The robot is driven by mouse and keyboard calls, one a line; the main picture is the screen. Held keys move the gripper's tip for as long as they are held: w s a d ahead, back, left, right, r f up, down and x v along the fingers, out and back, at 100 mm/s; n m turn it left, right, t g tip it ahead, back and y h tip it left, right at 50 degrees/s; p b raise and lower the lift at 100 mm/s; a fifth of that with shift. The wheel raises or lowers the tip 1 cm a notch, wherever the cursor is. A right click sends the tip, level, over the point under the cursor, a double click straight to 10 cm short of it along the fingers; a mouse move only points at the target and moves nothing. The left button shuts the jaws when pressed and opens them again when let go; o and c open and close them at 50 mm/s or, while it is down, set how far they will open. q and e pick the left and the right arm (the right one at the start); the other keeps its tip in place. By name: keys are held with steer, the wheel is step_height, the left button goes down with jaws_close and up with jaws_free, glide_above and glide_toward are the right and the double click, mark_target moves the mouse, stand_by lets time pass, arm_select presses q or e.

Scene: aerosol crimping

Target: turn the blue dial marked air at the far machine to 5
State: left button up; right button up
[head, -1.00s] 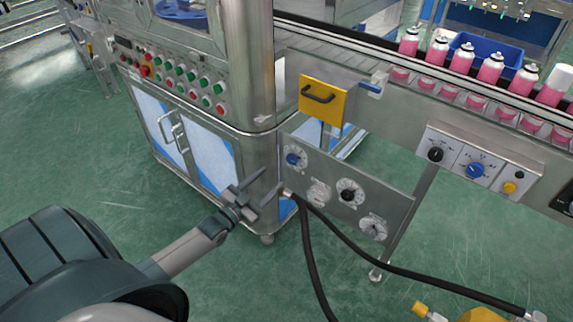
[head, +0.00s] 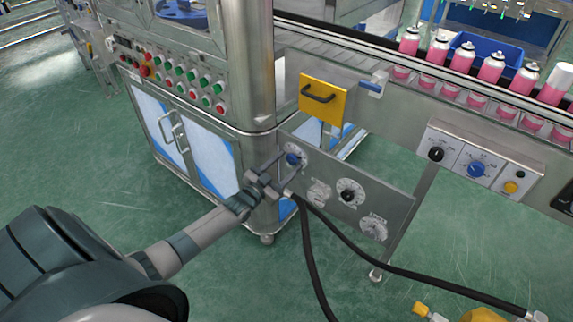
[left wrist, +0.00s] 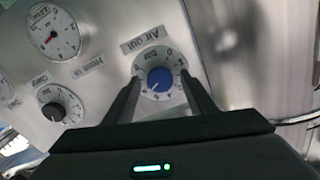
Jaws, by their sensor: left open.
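The blue dial (head: 292,158) is on the upper left of the grey gauge panel (head: 330,206) at the machine. In the left wrist view the blue dial (left wrist: 160,78) sits in a white numbered scale under a label starting with "Air". Its setting is too small to read surely. My left gripper (head: 287,164) is open in front of the panel. In the left wrist view its two fingers (left wrist: 161,84) stand on either side of the dial; I cannot tell whether they touch it. My right gripper is out of view.
A black knob (head: 347,193) and a gauge (head: 373,228) are on the same panel. Black hoses (head: 310,255) run below it. Another blue dial (head: 476,170) is on a separate box at right. A yellow plate with a handle (head: 322,98) is above the panel.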

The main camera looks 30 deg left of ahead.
arm_select(q)
steer(key=c, duration=1.1)
steer(key=shift+o, duration=0.3)
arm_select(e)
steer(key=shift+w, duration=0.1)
arm_select(q)
steer(key=shift+n, duration=0.4)
steer(key=n, duration=0.4)
steer(key=shift+n, duration=1)
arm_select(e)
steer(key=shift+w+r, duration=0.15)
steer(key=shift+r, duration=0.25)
